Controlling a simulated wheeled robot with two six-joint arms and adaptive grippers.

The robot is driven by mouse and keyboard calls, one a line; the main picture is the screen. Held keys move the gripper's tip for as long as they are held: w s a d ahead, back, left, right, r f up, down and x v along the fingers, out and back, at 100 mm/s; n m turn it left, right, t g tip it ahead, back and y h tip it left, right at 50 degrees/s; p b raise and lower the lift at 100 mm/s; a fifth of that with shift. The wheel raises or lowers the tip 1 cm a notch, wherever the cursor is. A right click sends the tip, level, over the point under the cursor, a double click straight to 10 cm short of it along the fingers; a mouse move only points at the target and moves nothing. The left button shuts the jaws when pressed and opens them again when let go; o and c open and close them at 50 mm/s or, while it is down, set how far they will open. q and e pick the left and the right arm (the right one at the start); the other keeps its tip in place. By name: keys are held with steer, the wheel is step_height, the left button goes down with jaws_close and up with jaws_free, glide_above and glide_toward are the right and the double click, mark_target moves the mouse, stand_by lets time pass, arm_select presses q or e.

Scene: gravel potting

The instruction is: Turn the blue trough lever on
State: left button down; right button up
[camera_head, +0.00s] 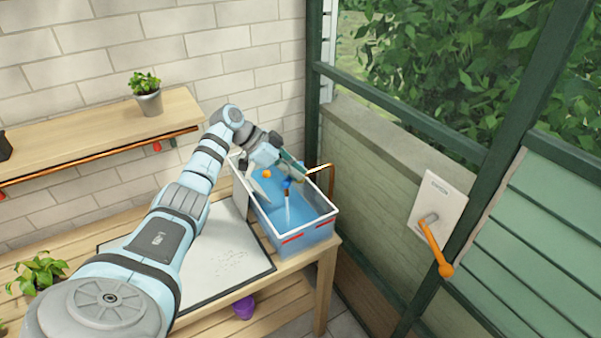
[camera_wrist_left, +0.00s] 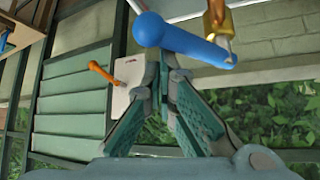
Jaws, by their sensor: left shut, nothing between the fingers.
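The blue trough lever (camera_wrist_left: 185,42) fills the upper middle of the left wrist view. It is a bar with a round knob at its left end, joined at its right end to a brass valve (camera_wrist_left: 217,22). In the head view a small part of the lever (camera_head: 287,184) shows over the trough (camera_head: 311,236), below a copper pipe (camera_head: 320,168). My left gripper (camera_wrist_left: 163,58) is shut and empty, its tips right by the lever near the knob; whether they touch, I cannot tell. A pale stream falls into blue water in the trough. My right gripper is out of view.
The trough stands at the right end of a wooden bench (camera_head: 290,268), beside a white-topped mat (camera_head: 220,262). A wall plate (camera_head: 436,203) with an orange lever (camera_head: 434,247) is at the right. A shelf (camera_head: 90,138) with a potted plant (camera_head: 146,94) is at the back left.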

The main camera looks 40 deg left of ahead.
arm_select(q)
steer(key=shift+s+a+f+b, duration=0.1)
steer(key=shift+s+a+b, duration=0.2)
steer(key=shift+a, duration=0.35)
steer(key=shift+s+a+b, duration=0.1)
steer(key=shift+a+b, duration=0.3)
steer(key=shift+a, duration=0.25)
steer(key=shift+a+b, duration=0.65)
steer(key=shift+a, duration=0.05)
steer(key=shift+a+r, duration=0.1)
steer(key=shift+r, duration=0.1)
